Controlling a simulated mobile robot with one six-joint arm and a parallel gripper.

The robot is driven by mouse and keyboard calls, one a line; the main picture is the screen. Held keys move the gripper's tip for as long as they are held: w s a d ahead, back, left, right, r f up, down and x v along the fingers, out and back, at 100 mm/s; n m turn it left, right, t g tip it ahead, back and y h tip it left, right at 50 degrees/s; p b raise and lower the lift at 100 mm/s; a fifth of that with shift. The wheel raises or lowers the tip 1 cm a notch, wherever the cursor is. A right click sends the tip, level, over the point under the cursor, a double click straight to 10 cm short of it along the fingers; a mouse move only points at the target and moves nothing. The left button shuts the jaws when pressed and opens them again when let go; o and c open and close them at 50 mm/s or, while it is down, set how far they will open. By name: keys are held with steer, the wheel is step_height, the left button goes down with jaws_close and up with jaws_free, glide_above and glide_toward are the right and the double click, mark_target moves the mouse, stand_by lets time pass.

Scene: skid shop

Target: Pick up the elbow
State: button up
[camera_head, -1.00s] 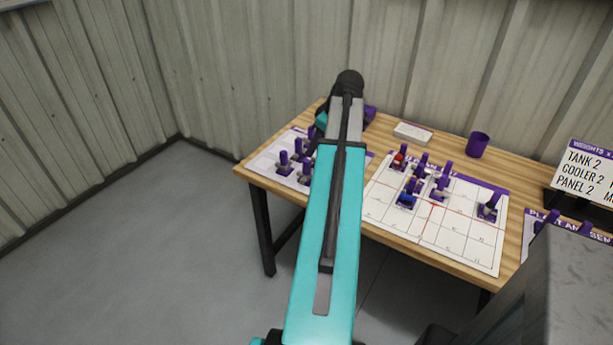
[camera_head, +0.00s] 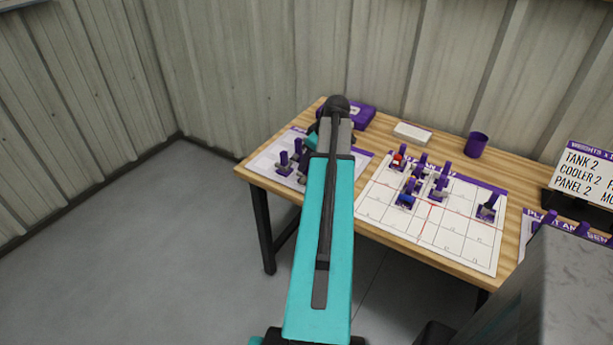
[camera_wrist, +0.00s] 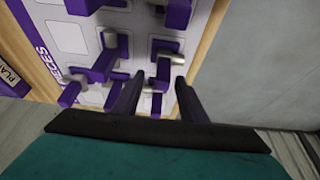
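Several small pieces with purple handles and grey pipe-like parts stand on a white sheet (camera_head: 262,162) at the table's left; two purple-handled pieces (camera_head: 283,162) show left of my arm. I cannot tell for certain which piece is the elbow. In the wrist view, my gripper (camera_wrist: 158,80) is open above this sheet. A piece with a silver part (camera_wrist: 161,72) lies between and just beyond the fingertips. Another purple piece with a silver end (camera_wrist: 104,66) is left of the fingers. In the head view, my arm hides the gripper's fingers and part of the sheet.
A gridded board (camera_head: 456,246) with several pieces, one red-topped and one blue, lies right of my arm. A purple box (camera_head: 360,115), a white block (camera_head: 412,132) and a purple cup (camera_head: 476,145) stand behind. A lettered sign (camera_head: 588,172) is at right.

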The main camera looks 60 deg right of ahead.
steer(key=shift+f, duration=0.15)
steer(key=shift+a+p+x, duration=0.2)
steer(key=shift+p+x, duration=0.55)
steer(key=shift+x, duration=1.75)
steer(key=shift+c, duration=0.3)
jaws_close()
